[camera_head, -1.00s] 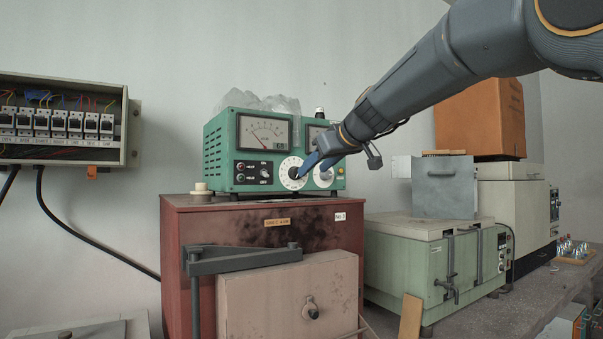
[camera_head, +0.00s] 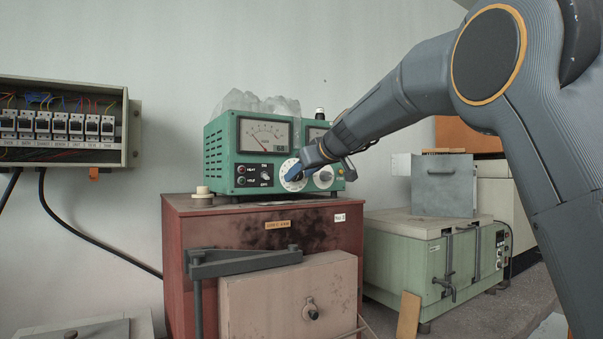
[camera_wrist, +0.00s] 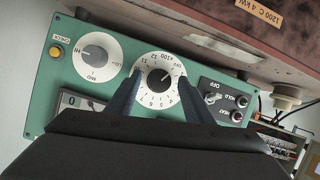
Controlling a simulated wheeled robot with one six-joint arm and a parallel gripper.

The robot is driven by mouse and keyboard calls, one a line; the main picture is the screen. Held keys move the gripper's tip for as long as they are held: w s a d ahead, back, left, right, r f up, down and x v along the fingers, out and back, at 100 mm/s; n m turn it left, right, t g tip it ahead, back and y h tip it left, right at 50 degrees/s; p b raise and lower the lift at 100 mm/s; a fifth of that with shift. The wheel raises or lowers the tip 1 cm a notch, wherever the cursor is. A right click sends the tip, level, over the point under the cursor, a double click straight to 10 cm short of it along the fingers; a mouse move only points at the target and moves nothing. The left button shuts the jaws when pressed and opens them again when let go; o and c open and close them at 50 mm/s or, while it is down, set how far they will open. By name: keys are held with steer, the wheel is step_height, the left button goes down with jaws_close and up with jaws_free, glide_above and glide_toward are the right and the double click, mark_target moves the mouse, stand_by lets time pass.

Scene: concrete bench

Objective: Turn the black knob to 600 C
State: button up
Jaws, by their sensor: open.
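The black knob (camera_wrist: 159,81) sits at the middle of a white numbered dial (camera_wrist: 148,62) marked OFF and x100. The dial is on the front of the green control box (camera_head: 220,150), on top of the red-brown furnace. My gripper (camera_wrist: 160,76) is open, its two dark blue fingers on either side of the knob in the wrist view. Whether they touch it I cannot tell. In the head view my gripper (camera_head: 293,172) covers the knob and part of the white dial (camera_head: 287,184). I cannot read the knob's exact setting.
A second white dial with a grey knob (camera_wrist: 95,52) is close beside the first, marked LO, MID, HI. The furnace (camera_head: 190,225) is below, and a pale green unit (camera_head: 400,255) stands right.

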steer(key=shift+c, duration=0.4)
steer(key=c, duration=1)
steer(key=shift+o, duration=0.2)
steer(key=shift+b, duration=0.45)
